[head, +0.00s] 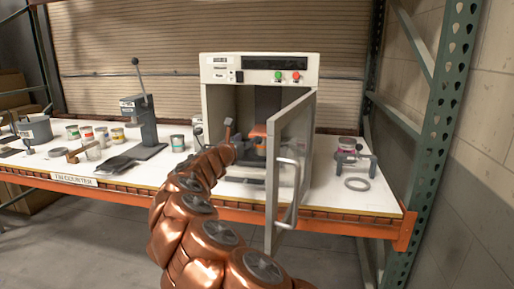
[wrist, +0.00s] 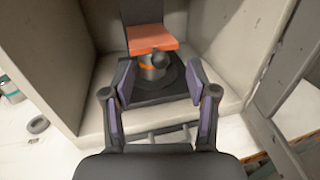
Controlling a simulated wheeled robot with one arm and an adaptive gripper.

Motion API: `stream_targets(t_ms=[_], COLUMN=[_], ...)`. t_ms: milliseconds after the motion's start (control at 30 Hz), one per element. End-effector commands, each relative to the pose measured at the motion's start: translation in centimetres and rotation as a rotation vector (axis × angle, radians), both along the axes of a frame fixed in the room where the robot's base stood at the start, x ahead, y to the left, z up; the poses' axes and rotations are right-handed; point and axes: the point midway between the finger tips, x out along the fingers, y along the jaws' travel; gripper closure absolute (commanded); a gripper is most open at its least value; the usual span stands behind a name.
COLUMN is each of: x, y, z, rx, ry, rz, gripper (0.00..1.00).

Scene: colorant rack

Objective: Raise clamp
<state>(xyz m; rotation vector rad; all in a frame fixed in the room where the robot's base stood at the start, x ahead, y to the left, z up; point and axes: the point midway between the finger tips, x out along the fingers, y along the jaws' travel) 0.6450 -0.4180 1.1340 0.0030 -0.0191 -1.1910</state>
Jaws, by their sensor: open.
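The clamp (wrist: 150,38) is an orange plate inside the open cabinet, attached to a dark upright. It also shows as an orange patch in the head view (head: 258,130).
The cabinet (head: 222,98) stands on the white bench with its glazed door (head: 300,150) swung open on the right, close to my arm. A lever press (head: 142,105) and several cans stand left. A small stand (head: 346,150) and a loose ring (head: 357,184) are right.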

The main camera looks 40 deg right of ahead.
Motion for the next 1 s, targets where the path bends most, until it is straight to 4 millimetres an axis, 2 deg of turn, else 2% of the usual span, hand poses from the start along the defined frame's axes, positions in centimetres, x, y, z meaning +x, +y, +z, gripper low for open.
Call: stream_targets(t_ms=[33,100,300,467,1000], x=[0.1,0.5,1.0,1.3,3.1], y=[-1.1,-1.9,-3.1,-3.8,-8.0], z=[-1.4,-2.5,-3.9,-4.1,-3.9], rx=[-0.015,-0.035,-0.066,-0.066,-0.065], ry=[0.048,0.107,0.191,0.198,0.193], rz=[0.002,0.015,0.029,0.03,0.03], gripper=[0.42,0.42,0.42,0.42,0.42])
